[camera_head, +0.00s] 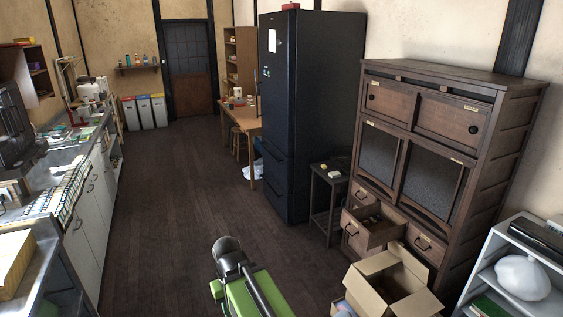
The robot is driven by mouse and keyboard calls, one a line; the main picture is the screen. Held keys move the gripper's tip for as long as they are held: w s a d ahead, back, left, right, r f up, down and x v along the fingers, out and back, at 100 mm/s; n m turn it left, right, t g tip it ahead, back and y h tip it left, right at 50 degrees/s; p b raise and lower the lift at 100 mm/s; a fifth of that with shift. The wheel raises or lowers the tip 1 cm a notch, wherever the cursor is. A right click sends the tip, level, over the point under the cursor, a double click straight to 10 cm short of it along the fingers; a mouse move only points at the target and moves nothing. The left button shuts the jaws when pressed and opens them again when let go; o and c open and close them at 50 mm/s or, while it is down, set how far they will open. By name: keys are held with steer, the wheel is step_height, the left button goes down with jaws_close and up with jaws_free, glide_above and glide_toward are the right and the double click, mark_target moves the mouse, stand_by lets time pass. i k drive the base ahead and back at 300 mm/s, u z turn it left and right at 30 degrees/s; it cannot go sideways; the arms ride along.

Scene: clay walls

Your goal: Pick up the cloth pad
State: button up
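I cannot make out a cloth pad for certain in the head view. A small pale and yellowish item (334,174) lies on the small dark side table (324,186), too small to identify. My green and dark arm shows at the bottom middle, over the floor. The fingers of my gripper cannot be seen, and nothing held by it shows.
A black fridge (305,110) and a wooden cabinet (432,150) with an open drawer (372,236) stand at right. An open cardboard box (385,285) sits before the cabinet. A counter with a sink (50,172) runs along the left. The floor between (175,190) is clear.

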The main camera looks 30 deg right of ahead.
mark_target(335, 174)
steer(key=u, duration=0.15)
steer(key=i, duration=1.7)
steer(key=z, duration=1.05)
steer(key=i, duration=0.95)
steer(key=z, duration=0.75)
